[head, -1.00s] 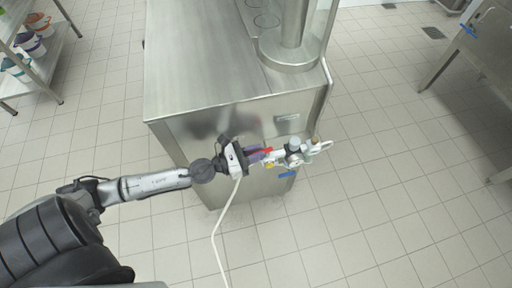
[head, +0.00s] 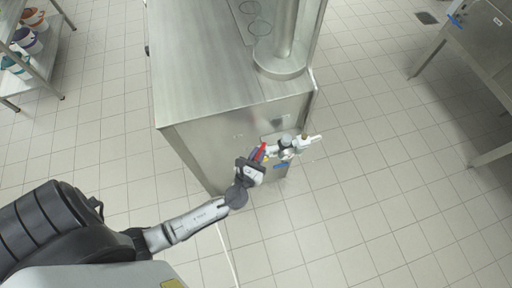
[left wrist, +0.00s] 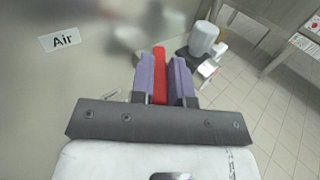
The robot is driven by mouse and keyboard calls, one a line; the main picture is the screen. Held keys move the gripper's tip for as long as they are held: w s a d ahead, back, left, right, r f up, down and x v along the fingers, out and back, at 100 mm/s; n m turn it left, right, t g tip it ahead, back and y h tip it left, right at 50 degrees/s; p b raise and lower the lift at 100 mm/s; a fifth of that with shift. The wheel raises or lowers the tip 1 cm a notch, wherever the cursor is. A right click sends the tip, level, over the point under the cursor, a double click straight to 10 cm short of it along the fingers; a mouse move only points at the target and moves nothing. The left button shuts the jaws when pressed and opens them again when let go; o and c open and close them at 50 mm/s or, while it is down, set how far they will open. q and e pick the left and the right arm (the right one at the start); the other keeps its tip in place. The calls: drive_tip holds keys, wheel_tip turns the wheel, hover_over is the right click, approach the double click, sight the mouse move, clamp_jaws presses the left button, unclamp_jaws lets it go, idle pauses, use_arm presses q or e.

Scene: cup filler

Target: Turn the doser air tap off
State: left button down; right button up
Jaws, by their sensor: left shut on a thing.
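The air tap's red lever (head: 262,150) is at the left end of a valve and regulator assembly (head: 287,147) on the end panel of the steel machine. My left gripper (head: 259,158) reaches it from the lower left. In the left wrist view the red lever (left wrist: 160,75) stands between the two purple fingers (left wrist: 163,80), which are shut on it. The lever's pivot is hidden behind the fingers. A label reading "Air" (left wrist: 66,40) is on the panel to the left. My right gripper is not in view.
A steel table (head: 480,75) is at right, a shelf with pots (head: 40,70) at far left. The tiled floor between machine and table is clear.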

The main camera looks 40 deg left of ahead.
use_arm(q)
drive_tip(key=shift+w+d+n+g+y, duration=0.2)
drive_tip(key=shift+d+n+g+y, duration=0.1)
drive_tip(key=shift+n+g+y, duration=0.95)
drive_tip(key=shift+w+d+n+g+y, duration=0.3)
drive_tip(key=shift+n+g+y, duration=0.55)
drive_tip(key=shift+y, duration=0.85)
drive_tip(key=shift+w+d+n+g+y, duration=0.15)
drive_tip(key=shift+d+n+g+y, duration=0.2)
drive_tip(key=shift+n+g+y, duration=0.75)
drive_tip(key=shift+n+y, duration=0.3)
drive_tip(key=shift+y, duration=0.15)
drive_tip(key=c, duration=1.1)
unclamp_jaws()
drive_tip(key=shift+t, duration=0.3)
